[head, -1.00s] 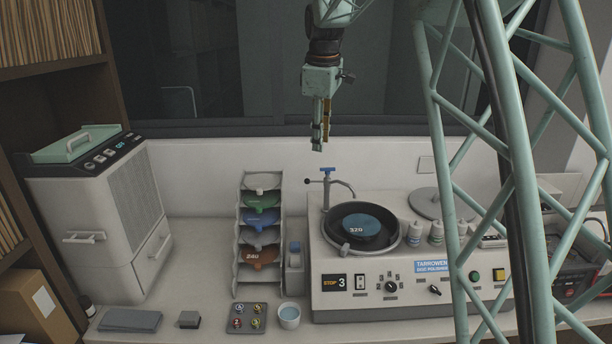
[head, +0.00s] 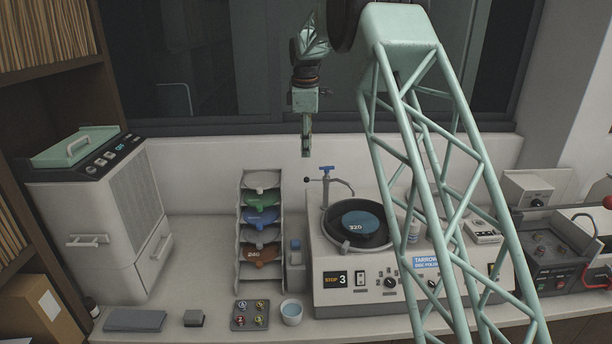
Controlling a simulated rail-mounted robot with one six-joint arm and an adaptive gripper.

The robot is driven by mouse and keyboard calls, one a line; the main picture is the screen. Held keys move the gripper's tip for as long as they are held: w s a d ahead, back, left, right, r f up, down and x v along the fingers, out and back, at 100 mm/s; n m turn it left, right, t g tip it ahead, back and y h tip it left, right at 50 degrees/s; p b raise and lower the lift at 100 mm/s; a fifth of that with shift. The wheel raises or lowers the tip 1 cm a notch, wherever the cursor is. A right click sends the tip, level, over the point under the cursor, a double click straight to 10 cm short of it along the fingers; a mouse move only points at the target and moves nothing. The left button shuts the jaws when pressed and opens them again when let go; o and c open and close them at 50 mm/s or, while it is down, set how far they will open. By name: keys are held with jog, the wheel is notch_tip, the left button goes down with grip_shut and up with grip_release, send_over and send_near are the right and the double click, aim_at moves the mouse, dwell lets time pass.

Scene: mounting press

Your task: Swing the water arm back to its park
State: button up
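The water arm (head: 341,182) stands at the back left of the disc polisher (head: 330,296). It has an upright post, a blue top, a dark-knobbed handle pointing left, and a spout curving right over the edge of the round black bowl (head: 343,239). A blue disc marked 320 (head: 361,222) lies in the bowl. My gripper (head: 306,154) hangs pointing down, above and slightly left of the water arm in the picture, apart from it. It is seen nearly edge-on, so its finger gap does not show. Nothing visible hangs from it.
A rack (head: 242,262) of coloured discs stands left of the polisher. A cup (head: 291,313) and a tray of small round pieces (head: 249,316) are in front. My lattice arm link crosses the polisher's right part and hides some of it. A grey-white cabinet unit (head: 95,220) stands left.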

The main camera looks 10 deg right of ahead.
aim_at(307, 178)
jog(key=shift+f, duration=0.15)
dwell(0.3)
jog(key=shift+w+d+f+p, duration=0.1)
jog(key=shift+w+f+p, duration=0.25)
jog(key=shift+f, duration=1.85)
jog(key=shift+w+d+f+p, duration=0.15)
jog(key=shift+w+f, duration=0.35)
jog(key=shift+f, duration=1.75)
jog(key=shift+w+d+f+p, duration=0.1)
jog(key=shift+w+f+p, duration=0.3)
jog(key=shift+f, duration=1.8)
jog(key=shift+c, duration=0.6)
grip_shut()
